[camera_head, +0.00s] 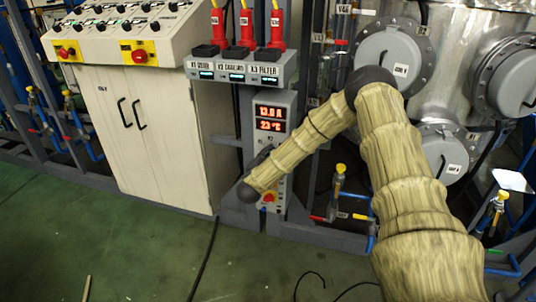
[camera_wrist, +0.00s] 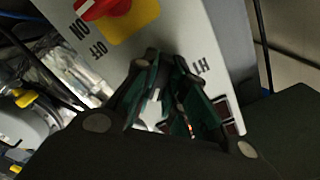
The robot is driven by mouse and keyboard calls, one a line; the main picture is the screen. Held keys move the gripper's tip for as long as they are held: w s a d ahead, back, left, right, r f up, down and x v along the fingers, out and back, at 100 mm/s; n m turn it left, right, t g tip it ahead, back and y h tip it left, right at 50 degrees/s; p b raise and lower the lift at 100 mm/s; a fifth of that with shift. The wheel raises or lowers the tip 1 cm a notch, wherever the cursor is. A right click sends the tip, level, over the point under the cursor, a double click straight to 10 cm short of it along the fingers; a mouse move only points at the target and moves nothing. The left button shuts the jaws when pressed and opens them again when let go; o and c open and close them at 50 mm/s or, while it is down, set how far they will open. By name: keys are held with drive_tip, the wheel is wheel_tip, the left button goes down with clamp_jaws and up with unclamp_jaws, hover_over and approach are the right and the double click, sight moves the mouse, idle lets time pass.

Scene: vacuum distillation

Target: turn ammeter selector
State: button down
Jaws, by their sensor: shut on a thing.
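The grey ammeter panel (camera_head: 272,105) stands right of the white cabinet, with red displays reading about 13.0 A and 23 °C. My gripper (camera_head: 263,155) is at the panel face, below the displays, partly hidden by my arm. In the wrist view, the dark green fingers (camera_wrist: 165,62) are close together against the panel face (camera_wrist: 190,25), beside an H1 label. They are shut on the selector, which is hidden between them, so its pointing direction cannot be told.
A red rotary switch (camera_head: 268,198) on a yellow plate sits lower on the panel; ON and OFF lettering shows beside it in the wrist view. A three-display box (camera_head: 245,70) with red plugs is above. A steel vessel (camera_head: 455,50) stands right. Green floor (camera_head: 110,240) is open in front.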

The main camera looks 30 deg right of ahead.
drive_tip(key=shift+f+n+p, duration=0.1)
drive_tip(key=shift+n+p, duration=2.45)
drive_tip(key=shift+n, duration=2.15)
drive_tip(key=shift+s, duration=0.1)
drive_tip(key=c, duration=1.5)
unclamp_jaws()
drive_tip(key=shift+o, duration=0.2)
